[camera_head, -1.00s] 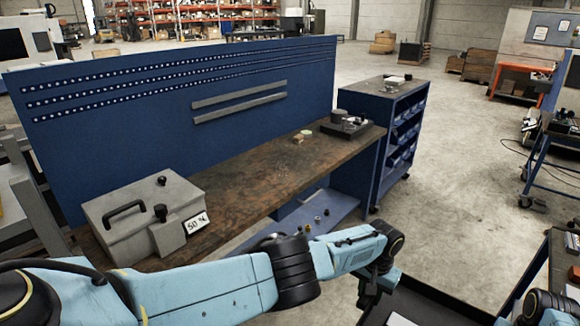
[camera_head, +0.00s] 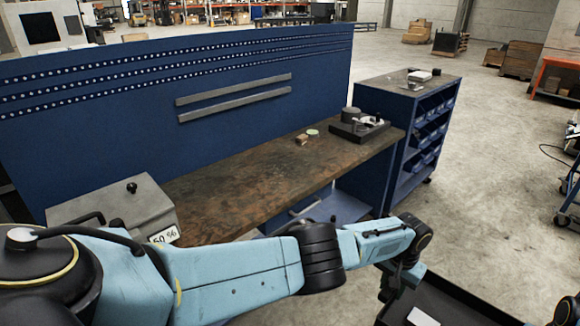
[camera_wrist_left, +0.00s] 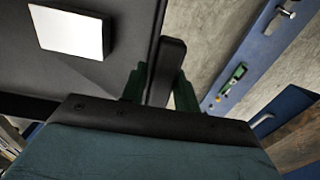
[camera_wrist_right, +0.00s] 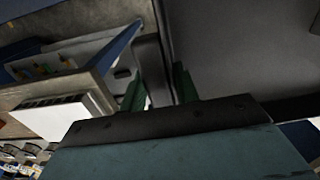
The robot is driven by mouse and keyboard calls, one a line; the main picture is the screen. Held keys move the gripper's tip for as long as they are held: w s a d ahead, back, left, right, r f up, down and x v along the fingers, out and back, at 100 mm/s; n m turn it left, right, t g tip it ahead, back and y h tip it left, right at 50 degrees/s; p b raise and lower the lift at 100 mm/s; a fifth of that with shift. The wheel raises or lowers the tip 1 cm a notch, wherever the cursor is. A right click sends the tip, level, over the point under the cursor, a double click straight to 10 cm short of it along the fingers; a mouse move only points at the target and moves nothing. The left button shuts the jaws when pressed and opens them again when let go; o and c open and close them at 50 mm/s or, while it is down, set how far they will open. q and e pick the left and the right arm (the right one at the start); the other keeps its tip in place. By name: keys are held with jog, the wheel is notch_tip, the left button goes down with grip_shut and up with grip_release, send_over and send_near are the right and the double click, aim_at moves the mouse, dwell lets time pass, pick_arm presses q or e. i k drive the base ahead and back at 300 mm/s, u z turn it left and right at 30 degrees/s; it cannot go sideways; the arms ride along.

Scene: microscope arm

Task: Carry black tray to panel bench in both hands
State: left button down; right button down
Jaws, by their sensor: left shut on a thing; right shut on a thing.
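The black tray (camera_head: 465,305) is at the lower right of the head view, partly cut off by the frame's bottom edge. A white flat piece (camera_head: 422,317) lies in it. My left gripper (camera_head: 392,288) is at the tray's left edge. In the left wrist view its fingers (camera_wrist_left: 160,88) are shut on a dark upright grip of the tray (camera_wrist_left: 40,75). In the right wrist view my right gripper (camera_wrist_right: 158,88) is shut on the tray's other side (camera_wrist_right: 240,50). The panel bench has a brown worktop (camera_head: 235,185) and a blue back panel (camera_head: 110,125).
A grey case (camera_head: 110,205) stands on the bench's left end. A black block with small parts (camera_head: 358,130) and small items (camera_head: 307,137) are toward its right end. A blue bin cabinet (camera_head: 405,130) stands beyond. The bench's middle is clear.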

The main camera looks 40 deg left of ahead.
aim_at(278, 172)
jog(key=i, duration=2.7)
jog(key=u, duration=2.85)
jog(key=i, duration=0.95)
jog(key=u, duration=0.05)
